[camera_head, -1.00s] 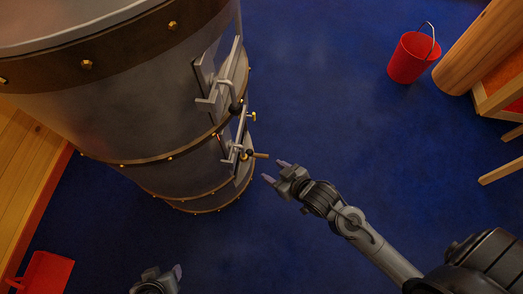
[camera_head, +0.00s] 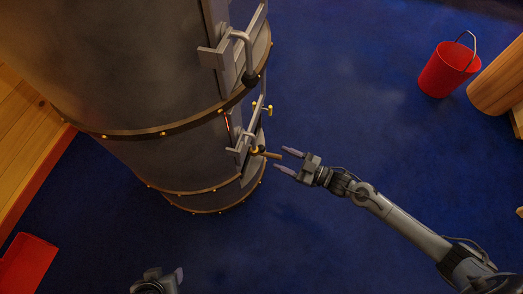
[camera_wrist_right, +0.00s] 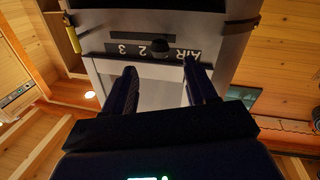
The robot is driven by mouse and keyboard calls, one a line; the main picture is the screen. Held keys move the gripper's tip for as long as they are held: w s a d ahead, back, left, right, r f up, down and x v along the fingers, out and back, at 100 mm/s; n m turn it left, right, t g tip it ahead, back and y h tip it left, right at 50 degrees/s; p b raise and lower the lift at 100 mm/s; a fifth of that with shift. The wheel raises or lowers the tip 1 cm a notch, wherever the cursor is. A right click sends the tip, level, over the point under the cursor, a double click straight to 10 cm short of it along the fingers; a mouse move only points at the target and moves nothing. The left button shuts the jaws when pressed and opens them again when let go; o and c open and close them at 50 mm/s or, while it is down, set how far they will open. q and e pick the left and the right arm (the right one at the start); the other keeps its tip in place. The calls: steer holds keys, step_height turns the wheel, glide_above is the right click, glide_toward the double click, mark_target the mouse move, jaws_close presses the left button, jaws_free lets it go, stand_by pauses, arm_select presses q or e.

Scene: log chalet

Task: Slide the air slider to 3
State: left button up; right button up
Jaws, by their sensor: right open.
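The stove (camera_head: 120,90) is a large grey metal cylinder with riveted bands. The air slider's black knob (camera_wrist_right: 160,46) sits on the dark labelled plate (camera_wrist_right: 140,50) in the right wrist view, between the AIR lettering and the numbers 2 and 3. The lettering looks upside down, and the exact setting cannot be read. My right gripper (camera_head: 281,160) is open and empty, with its fingers pointing at the lower stove fittings, just right of the brown-tipped handle (camera_head: 267,154). In the wrist view its fingers are below the plate. My left gripper (camera_head: 163,277) shows only partly at the bottom edge.
The upper latch handle (camera_head: 247,55) juts out above the lower fittings. A red bucket (camera_head: 448,69) stands at the upper right beside a log (camera_head: 499,85). A red object (camera_head: 27,266) lies at the lower left. The blue floor is mostly clear.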

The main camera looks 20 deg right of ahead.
mark_target(264, 151)
steer(key=b+x, duration=0.2)
steer(key=x, duration=0.5)
steer(key=shift+w+a, duration=0.25)
steer(key=shift+w+a+b, duration=0.35)
steer(key=shift+w+a, duration=0.05)
steer(key=shift+w, duration=0.05)
steer(key=shift+d, duration=0.1)
jaws_close()
